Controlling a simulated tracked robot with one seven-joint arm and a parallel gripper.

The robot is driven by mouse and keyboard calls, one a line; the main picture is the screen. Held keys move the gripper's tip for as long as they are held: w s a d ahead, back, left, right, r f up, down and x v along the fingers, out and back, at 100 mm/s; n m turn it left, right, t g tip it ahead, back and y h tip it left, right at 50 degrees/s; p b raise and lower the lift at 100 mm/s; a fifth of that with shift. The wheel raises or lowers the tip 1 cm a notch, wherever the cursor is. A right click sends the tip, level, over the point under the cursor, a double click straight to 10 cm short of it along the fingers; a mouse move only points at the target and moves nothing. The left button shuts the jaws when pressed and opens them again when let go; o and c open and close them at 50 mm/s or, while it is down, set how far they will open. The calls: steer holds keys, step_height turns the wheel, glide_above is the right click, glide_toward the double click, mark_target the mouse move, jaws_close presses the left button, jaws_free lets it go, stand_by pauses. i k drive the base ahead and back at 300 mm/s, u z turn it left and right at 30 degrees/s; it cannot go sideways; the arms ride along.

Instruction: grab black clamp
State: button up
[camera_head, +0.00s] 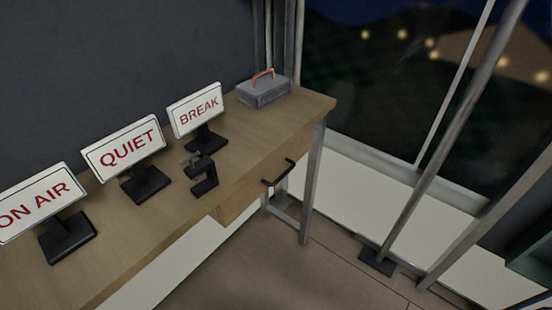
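The black clamp (205,178) stands near the front edge of the wooden desk (243,132), in front of the BREAK sign. It is a dark C-shaped piece, and its upper part shows a small greyish area. It looks upright and appears unobstructed. I cannot tell whether it is fixed to the desk or only stands on it. My gripper is not in this view.
Three signs stand in a row on the desk: ON AIR (38,200), QUIET (124,148) and BREAK (196,109). A grey box with an orange handle (264,90) sits at the far end. A drawer handle (279,173) juts from the front. A metal pole (440,150) stands right.

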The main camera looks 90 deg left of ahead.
mark_target(206, 164)
steer(key=z, duration=0.25)
steer(key=i, duration=0.5)
steer(key=u, duration=3.9)
steer(key=i, duration=0.7)
steer(key=u, duration=0.05)
steer(key=k, duration=0.6)
steer(key=u, duration=0.1)
